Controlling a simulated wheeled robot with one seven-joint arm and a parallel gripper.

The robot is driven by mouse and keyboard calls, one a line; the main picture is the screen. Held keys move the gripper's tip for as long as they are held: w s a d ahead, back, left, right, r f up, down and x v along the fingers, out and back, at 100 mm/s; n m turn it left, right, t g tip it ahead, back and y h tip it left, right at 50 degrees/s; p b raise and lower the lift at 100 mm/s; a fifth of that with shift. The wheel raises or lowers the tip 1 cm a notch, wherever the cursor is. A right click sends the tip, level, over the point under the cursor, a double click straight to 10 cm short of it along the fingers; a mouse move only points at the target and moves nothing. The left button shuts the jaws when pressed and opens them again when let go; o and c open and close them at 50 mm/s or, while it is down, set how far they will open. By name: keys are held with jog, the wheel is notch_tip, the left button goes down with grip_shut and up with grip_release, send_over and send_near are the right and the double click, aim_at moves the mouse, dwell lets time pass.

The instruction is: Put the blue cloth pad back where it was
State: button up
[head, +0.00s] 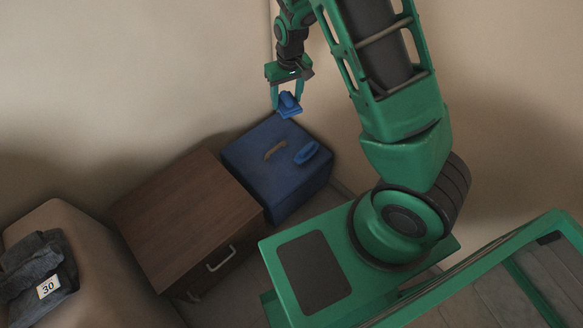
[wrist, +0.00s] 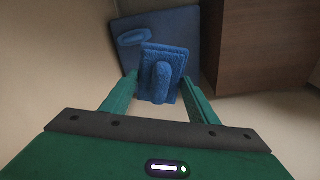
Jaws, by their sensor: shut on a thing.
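My gripper (head: 287,101) is shut on the blue cloth pad (head: 290,108), which hangs in the air above the far side of a blue box. In the wrist view the pad (wrist: 165,60) sits between the two green fingers, with a raised blue lump on its near face. The pad looks clear of the box, with a gap below it in the head view. The blue box (head: 243,156) has a tan strip or slot (head: 275,149) and a small blue oval piece (head: 306,152) on top. The oval also shows in the wrist view (wrist: 133,37).
A beige rounded piece (head: 100,270) at far left bears dark folded cloth (head: 35,262) with a tag reading 30 (head: 48,287). Walls close in behind the box.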

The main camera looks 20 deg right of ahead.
jog(key=shift+w+d, duration=0.1)
jog(key=shift+w, duration=0.1)
jog(key=shift+d, duration=0.3)
jog(key=shift+s+a+f, duration=0.1)
jog(key=shift+a+f, duration=0.05)
jog(key=shift+f, duration=0.25)
jog(key=s+a+f+n, duration=0.1)
jog(key=s+a+f, duration=0.3)
jog(key=f, duration=0.5)
jog(key=s+a+f+n, duration=0.1)
jog(key=s+a+f, duration=0.1)
jog(key=a+f, duration=0.6)
jog(key=s+a+f+n, duration=0.1)
jog(key=s+a+f, duration=0.2)
jog(key=f, duration=0.8)
jog(key=w+d+f, duration=0.2)
jog(key=d, duration=0.1)
jog(key=w+d+f, duration=0.2)
jog(key=d, duration=0.1)
jog(key=w+d+f, duration=0.2)
jog(key=d+f, duration=0.1)
jog(key=shift+w+d+f, duration=0.1)
jog(key=shift+w+d, duration=0.1)
jog(key=shift+d, duration=0.1)
jog(key=shift+f, duration=1.95)
